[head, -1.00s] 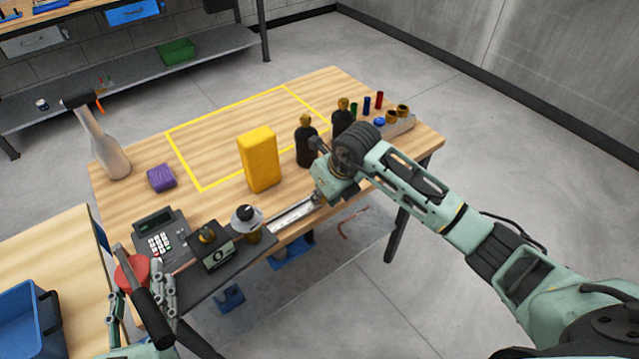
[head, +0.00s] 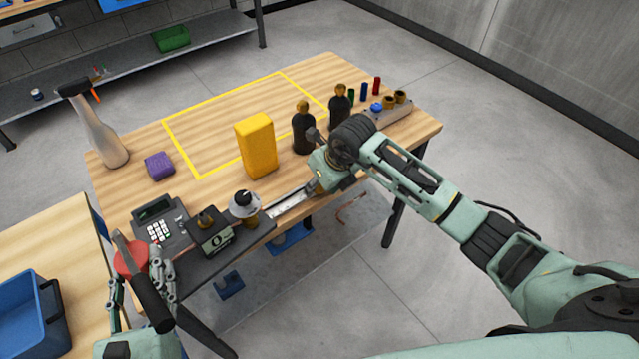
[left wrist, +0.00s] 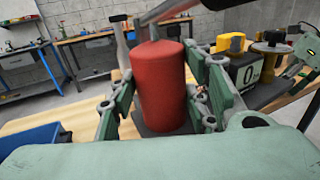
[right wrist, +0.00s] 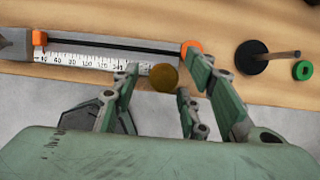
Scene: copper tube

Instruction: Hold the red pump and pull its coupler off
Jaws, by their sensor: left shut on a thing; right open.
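The red pump (left wrist: 162,85) is an upright red cylinder with a dark handle across its top. It also shows in the head view (head: 128,256) at the lower left. My left gripper (head: 140,280) is shut around its sides. My right gripper (head: 314,172) is open at the table's front edge, near the right end of the white scale. In the right wrist view a round brass piece (right wrist: 164,77) lies in line with the gap between its fingers; I cannot tell whether they touch it. I cannot make out with certainty which part is the pump's coupler.
A black box marked 0 (head: 210,235) and a keypad device (head: 160,222) stand beside the pump. The yellow-outlined area is mostly clear.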

